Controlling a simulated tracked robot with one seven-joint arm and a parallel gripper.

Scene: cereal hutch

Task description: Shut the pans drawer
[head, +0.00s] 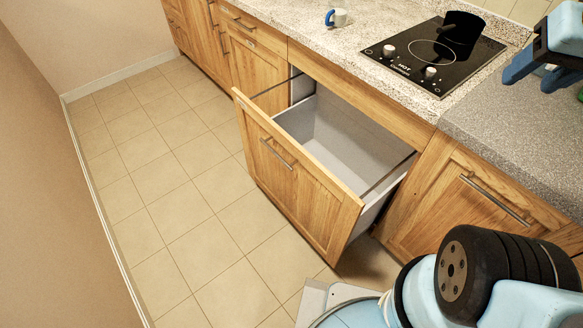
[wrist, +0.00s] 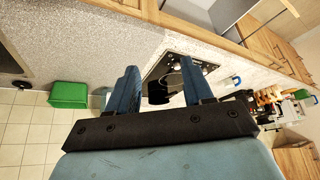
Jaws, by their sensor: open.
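The pans drawer (head: 292,184) is pulled well out from under the counter below the cooktop. Its wooden front has a bar handle (head: 277,153), and its grey inside (head: 345,146) looks empty. My gripper (head: 535,72) is at the upper right of the head view, above the grey counter and away from the drawer. In the wrist view my gripper (wrist: 160,85) has its two blue fingers apart with nothing held between them.
A black cooktop (head: 433,55) with a dark pot (head: 461,28) sits above the drawer. A blue and white mug (head: 337,17) stands on the counter. A green container (wrist: 69,95) shows in the wrist view. The tiled floor (head: 160,190) before the drawer is clear up to the wall.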

